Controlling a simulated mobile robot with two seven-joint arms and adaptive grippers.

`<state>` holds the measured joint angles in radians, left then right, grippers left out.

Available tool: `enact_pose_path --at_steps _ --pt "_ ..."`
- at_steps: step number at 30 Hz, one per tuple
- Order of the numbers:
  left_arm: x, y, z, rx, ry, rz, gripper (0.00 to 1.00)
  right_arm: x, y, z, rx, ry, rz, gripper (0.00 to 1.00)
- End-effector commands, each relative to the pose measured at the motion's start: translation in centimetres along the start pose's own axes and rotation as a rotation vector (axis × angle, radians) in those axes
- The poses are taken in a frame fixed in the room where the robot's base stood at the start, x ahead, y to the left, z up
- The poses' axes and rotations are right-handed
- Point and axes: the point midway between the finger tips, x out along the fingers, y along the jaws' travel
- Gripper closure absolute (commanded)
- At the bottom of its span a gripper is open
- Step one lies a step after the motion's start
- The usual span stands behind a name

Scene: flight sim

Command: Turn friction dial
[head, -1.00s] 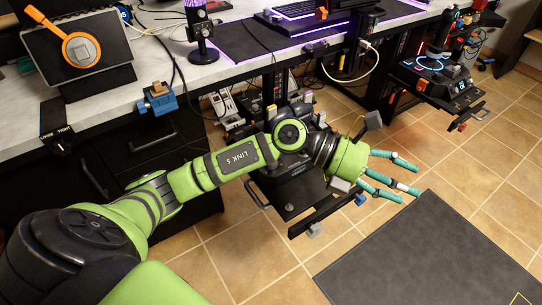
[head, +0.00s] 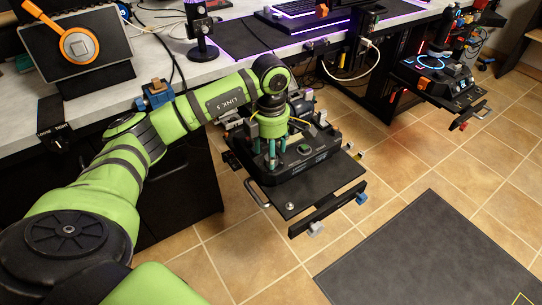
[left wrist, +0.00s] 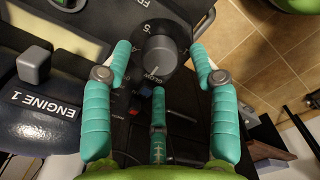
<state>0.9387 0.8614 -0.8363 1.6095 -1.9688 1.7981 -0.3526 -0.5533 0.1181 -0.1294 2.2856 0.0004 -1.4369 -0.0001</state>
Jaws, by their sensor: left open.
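A round grey dial (left wrist: 158,54) with a white pointer line and a printed scale around it is in the left wrist view; I take it to be the friction dial. It sits on the dark throttle unit (head: 305,160), where the arm hides it in the head view. My left gripper (head: 271,160) points down over this unit with its teal fingers apart. In the left wrist view, two fingers stand on either side of the dial and a third is below it. I cannot tell whether any finger touches it. My right gripper is in neither view.
A grey lever cap (left wrist: 33,65) and an "ENGINE 1" label are left of the dial. A black plate (head: 315,190) extends from the unit's front. The desk (head: 215,70) lies behind the arm, with a microphone (head: 200,35) on it. The tiled floor (head: 400,160) is open to the right.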

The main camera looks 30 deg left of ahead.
Motion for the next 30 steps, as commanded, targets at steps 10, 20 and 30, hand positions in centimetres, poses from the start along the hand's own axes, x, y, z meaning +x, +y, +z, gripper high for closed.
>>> enact_pose_path --at_steps 10,20,30 --pt "1.75 -0.03 0.07 0.0 -0.002 0.0 0.4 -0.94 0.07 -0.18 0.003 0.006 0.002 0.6" --pt "1.72 -0.04 0.08 0.001 -0.003 0.0 0.97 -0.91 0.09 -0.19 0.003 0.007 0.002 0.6" --pt "1.72 -0.03 0.08 0.036 -0.003 0.0 0.97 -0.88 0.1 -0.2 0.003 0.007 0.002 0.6"
